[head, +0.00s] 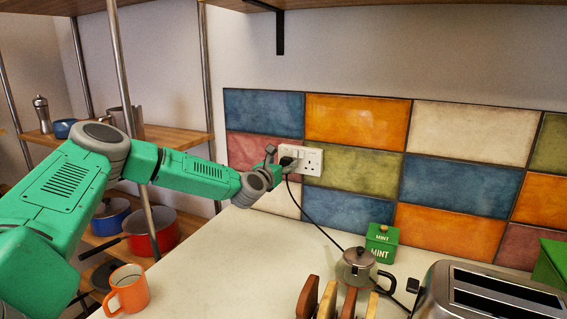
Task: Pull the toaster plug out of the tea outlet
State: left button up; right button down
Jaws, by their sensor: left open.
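A white double wall outlet (308,159) sits on the tiled wall. A black plug (287,161) is in its left socket; the right socket looks empty. A black cord (318,221) runs from the plug down to the counter and on behind the teapot toward the silver toaster (482,296) at the lower right. My left gripper (278,164) is open, right at the plug's left side, with its fingers close to it. I cannot tell whether they touch the plug, which the gripper partly hides. My right gripper is not in view.
A metal teapot (356,266), a green mint tin (382,242) and a wooden rack (327,301) stand on the counter (222,275) near the toaster. An orange mug (128,291) is at the front left. Shelves with pots (152,233) are at left. The counter below the outlet is clear.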

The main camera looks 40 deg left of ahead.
pick_arm(q)
jog(key=shift+w+a, duration=0.1)
jog(key=shift+w, duration=0.2)
jog(key=shift+d+r, duration=0.15)
jog(key=shift+d, duration=0.4)
jog(key=shift+d+r, duration=0.1)
jog(key=shift+d, duration=0.1)
jog(key=c, duration=1.2)
jog(key=shift+o, duration=0.7)
jog(key=shift+a, duration=0.35)
jog(key=c, duration=0.3)
jog(key=shift+f, duration=0.2)
jog(key=shift+c, duration=0.2)
